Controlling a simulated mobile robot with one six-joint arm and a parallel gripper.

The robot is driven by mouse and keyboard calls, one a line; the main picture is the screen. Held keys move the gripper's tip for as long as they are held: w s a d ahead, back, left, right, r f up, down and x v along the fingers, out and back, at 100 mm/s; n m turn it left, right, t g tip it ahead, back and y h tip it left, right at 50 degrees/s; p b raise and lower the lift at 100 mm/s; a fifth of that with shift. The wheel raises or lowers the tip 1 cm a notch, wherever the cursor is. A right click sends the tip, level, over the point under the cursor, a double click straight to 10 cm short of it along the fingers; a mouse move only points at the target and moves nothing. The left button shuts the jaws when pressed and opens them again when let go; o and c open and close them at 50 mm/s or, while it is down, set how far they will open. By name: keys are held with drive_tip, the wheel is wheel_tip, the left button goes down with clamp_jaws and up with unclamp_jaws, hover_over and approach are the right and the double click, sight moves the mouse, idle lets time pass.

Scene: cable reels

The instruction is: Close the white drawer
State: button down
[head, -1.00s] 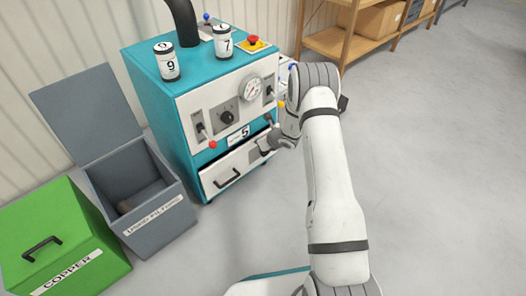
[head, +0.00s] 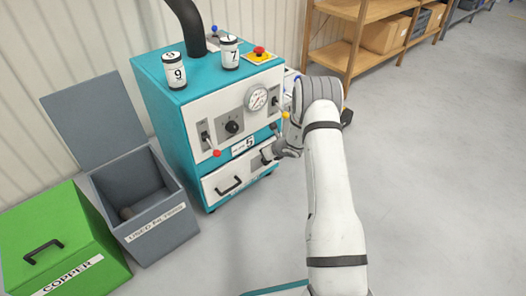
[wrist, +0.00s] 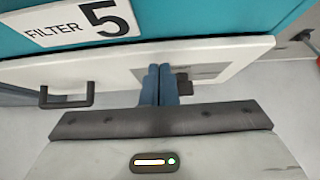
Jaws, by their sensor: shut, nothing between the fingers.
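The white drawer (head: 247,180) is the lower front of the teal cabinet (head: 178,135), with a black bar handle at its left part. In the head view its front sits close to the cabinet; a small remaining gap is hard to judge. In the wrist view the drawer front (wrist: 115,75) runs across below the teal "FILTER 5" panel, its handle (wrist: 67,98) at left. My gripper (head: 268,156) is shut and empty at the right part of the drawer front. Its blue fingertips (wrist: 163,72) are together, at or very near a grey patch on the front.
A grey open-lidded bin (head: 163,235) and a green "COPPER" box (head: 60,235) stand left of the cabinet. Two white numbered jars, a red button and a black hose are on top. Wooden shelves (head: 345,40) stand behind at right. The right floor is clear.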

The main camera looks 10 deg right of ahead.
drive_tip(key=s+f+p+v, duration=0.1)
drive_tip(key=p+v, duration=0.2)
drive_tip(key=v, duration=0.9)
drive_tip(key=shift+d+f, duration=0.2)
drive_tip(key=s+a+r+n+g+y+p, duration=0.1)
drive_tip(key=s+a+r+n+p, duration=0.35)
drive_tip(key=r, duration=0.75)
drive_tip(key=s+a+r+n+g+y+p, duration=0.15)
drive_tip(key=s+a+r+n+p, duration=0.35)
drive_tip(key=r, duration=0.8)
drive_tip(key=s+a+r+n+g+p, duration=0.25)
drive_tip(key=r+n+p, duration=0.4)
drive_tip(key=r, duration=0.55)
drive_tip(key=s+d+r+n+h+p, duration=0.2)
drive_tip(key=s+r+n+p, duration=0.5)
drive_tip(key=s+r, duration=0.5)
drive_tip(key=s+d+r+n+h+p, duration=0.3)
drive_tip(key=s+r+n+h+p, duration=0.2)
drive_tip(key=s+r, duration=0.7)
drive_tip(key=r+n+p, duration=0.2)
drive_tip(key=p, duration=0.2)
drive_tip(key=shift+g+p, duration=0.4)
